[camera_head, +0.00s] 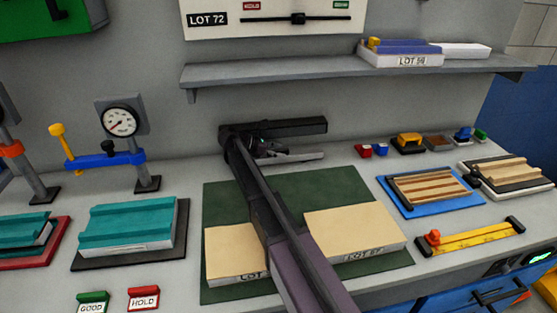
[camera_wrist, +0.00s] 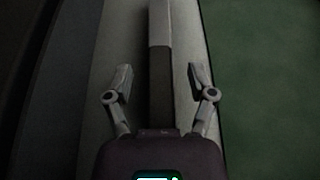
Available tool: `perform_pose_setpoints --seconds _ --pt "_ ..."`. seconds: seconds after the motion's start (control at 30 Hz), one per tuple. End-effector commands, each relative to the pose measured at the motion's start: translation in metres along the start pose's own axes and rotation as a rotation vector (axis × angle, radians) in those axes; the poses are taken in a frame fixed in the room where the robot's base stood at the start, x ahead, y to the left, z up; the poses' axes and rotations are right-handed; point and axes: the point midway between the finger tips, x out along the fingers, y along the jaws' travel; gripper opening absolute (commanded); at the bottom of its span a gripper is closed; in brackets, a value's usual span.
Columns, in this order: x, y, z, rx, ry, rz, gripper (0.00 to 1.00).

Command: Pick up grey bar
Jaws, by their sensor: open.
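The grey bar (camera_head: 300,157) lies on the bench behind the green mat, its right end clear and its left part hidden by my arm. In the wrist view the bar (camera_wrist: 159,25) runs up the middle of the picture, lighter at the far end and darker near my gripper. My gripper (camera_wrist: 160,78) is open, with one finger on each side of the bar and a gap on both sides. In the head view my gripper (camera_head: 268,149) is small and partly hidden by my arm, over the bar's left part. I cannot tell its exact height.
The green mat (camera_head: 290,187) holds two beige panels (camera_head: 355,230) in front of the bar. A shelf (camera_head: 300,73) hangs on the wall above. A gauge stand (camera_head: 120,120) is to the left. Small coloured blocks (camera_head: 372,150) and a blue tray (camera_head: 393,205) are to the right.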

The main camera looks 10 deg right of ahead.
Motion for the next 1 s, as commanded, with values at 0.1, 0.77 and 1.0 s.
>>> perform_pose_setpoints --seconds 0.1,0.77,1.0 --pt "-0.0006 0.0001 0.0001 0.0 0.0 0.0 0.71" --pt "-0.0016 0.0 -0.0004 0.0 0.0 0.001 0.0" --pt "-0.0018 0.0 0.0004 0.0 -0.003 0.001 0.0"
